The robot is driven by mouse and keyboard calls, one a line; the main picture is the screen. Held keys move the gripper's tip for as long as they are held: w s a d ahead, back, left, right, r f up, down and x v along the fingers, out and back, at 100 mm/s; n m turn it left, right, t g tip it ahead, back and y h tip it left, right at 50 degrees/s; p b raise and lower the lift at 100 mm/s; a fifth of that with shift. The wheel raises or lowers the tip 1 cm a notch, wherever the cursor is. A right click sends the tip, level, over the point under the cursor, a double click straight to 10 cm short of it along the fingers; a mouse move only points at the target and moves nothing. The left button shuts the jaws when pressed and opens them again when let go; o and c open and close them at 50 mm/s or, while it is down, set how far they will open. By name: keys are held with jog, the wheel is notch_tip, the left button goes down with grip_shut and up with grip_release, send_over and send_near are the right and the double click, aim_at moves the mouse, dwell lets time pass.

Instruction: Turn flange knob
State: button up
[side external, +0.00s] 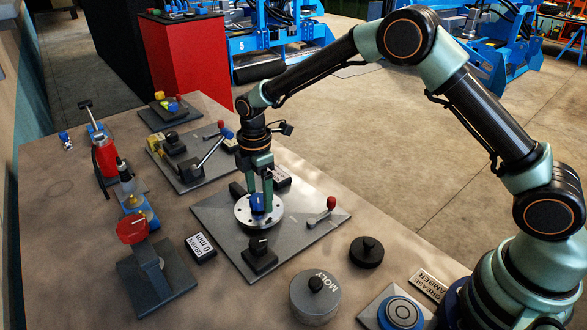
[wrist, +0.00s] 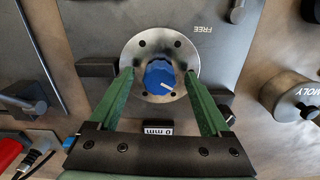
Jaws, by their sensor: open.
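The flange knob is a blue, many-sided knob (wrist: 160,77) with a white pointer mark, on a round silver flange (wrist: 178,50) with bolt holes. In the side external view the blue knob (side external: 257,203) stands on the silver flange (side external: 243,214), which is fixed to a grey plate (side external: 305,228). My gripper (wrist: 158,82) points down over the flange, with one green finger on each side of the knob. Gaps show between the fingers and the knob in the wrist view. In the side external view my gripper (side external: 259,200) partly covers the knob.
A red-tipped lever (side external: 330,205) and a black block (side external: 259,254) share the plate. A round MOLY tin (side external: 315,297) and a black round weight (side external: 366,251) stand nearby.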

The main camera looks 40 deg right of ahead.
jog(key=shift+f, duration=0.1)
grip_shut()
jog(key=shift+m, duration=0.3)
jog(key=m, duration=1.1)
jog(key=shift+s+a+m, duration=0.15)
jog(key=shift+m, duration=0.25)
jog(key=m, duration=0.5)
jog(key=shift+a, duration=0.1)
jog(key=m, duration=0.6)
jog(key=shift+m, duration=0.3)
